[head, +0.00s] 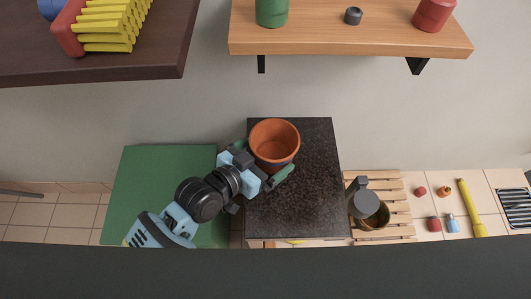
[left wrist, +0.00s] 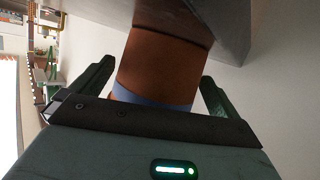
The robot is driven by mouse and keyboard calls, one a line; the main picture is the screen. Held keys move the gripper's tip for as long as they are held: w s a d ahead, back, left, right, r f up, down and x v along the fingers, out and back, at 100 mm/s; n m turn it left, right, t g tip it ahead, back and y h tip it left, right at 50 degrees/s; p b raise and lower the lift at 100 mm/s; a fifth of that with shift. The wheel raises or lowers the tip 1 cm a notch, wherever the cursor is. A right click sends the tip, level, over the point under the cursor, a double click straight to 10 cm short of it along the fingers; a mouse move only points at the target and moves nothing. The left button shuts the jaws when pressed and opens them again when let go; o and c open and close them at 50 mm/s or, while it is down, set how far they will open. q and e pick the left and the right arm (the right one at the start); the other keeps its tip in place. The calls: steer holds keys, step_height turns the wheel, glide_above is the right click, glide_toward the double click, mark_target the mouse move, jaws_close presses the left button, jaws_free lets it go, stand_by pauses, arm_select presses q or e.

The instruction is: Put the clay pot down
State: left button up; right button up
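The orange clay pot (head: 274,139) is upright, with its open mouth showing in the head view, over the dark speckled counter (head: 300,213). My left gripper (head: 261,160) reaches in from the lower left, with one green finger on each side of the pot. In the left wrist view the pot's brown wall (left wrist: 160,70) fills the space between the spread fingers (left wrist: 157,85). Narrow gaps seem to show between fingers and pot. The pot's base is hidden, so its contact with the counter is hard to tell. My right gripper is out of view.
A green panel (head: 140,190) lies left of the counter. Small items and a yellow stick (head: 471,208) lie farther right. A wooden shelf (head: 350,37) hangs above. The counter's front part is clear.

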arm_select(q)
steer(key=shift+r, duration=0.15)
steer(key=p+v, duration=0.1)
steer(key=v, duration=1.1)
steer(key=shift+p, duration=0.3)
steer(key=shift+s, duration=0.1)
